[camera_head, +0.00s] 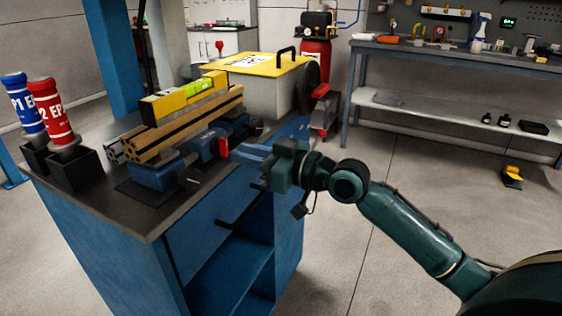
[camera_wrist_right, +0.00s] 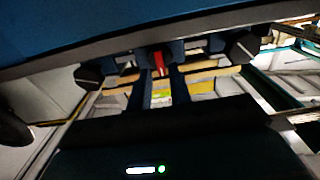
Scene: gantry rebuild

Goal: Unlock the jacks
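A red lever (camera_head: 223,146) stands upright on the near side of a jack at the right. My right gripper (camera_head: 238,152) reaches in from the right, with its fingertips close to this lever. In the right wrist view the red lever (camera_wrist_right: 159,62) shows between the tips of the two spread fingers (camera_wrist_right: 163,78). I cannot tell whether they touch it. My left gripper is not in view.
The blue cart (camera_head: 110,240) has a black handle (camera_head: 240,205) below my right gripper. Blue and red canisters (camera_head: 52,112) stand in dark holders at the left. A yellow-lidded box (camera_head: 275,95) sits behind the jacks. Floor to the right is largely clear.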

